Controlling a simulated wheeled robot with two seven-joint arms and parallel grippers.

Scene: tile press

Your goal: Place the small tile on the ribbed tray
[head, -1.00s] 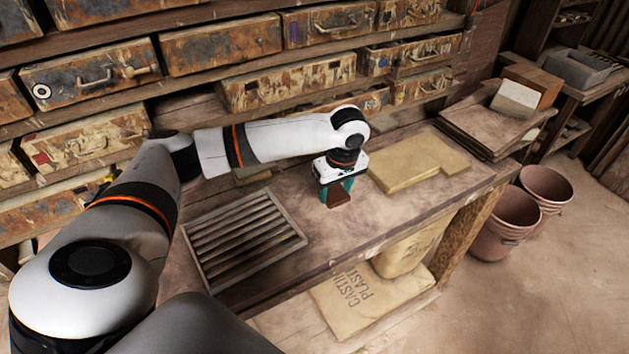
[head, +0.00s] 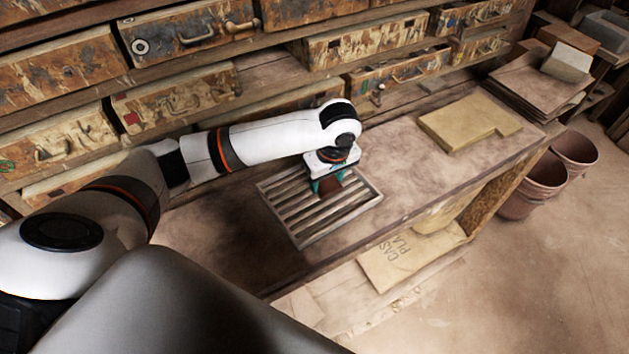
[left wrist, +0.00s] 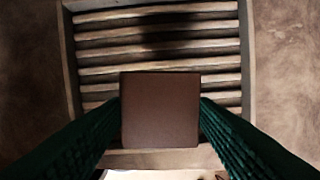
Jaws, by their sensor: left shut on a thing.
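The small tile (left wrist: 160,110) is a brown square held between the two green fingers of my left gripper (head: 329,187). The tile also shows in the head view (head: 330,183), partly covered by the gripper. The ribbed tray (head: 315,239) is a wooden frame with parallel slats on the workbench. In the left wrist view the ribbed tray (left wrist: 69,62) lies beneath the tile, which is over the side of the tray nearest the bottom of the picture. I cannot tell whether the tile touches the slats. My right gripper is not in view.
A yellowish slab (head: 465,122) lies on the bench (head: 415,180) to the right of the tray. Drawers (head: 190,30) line the back. Stacked boards (head: 535,85) are at the far right, and reddish buckets (head: 535,180) stand on the floor.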

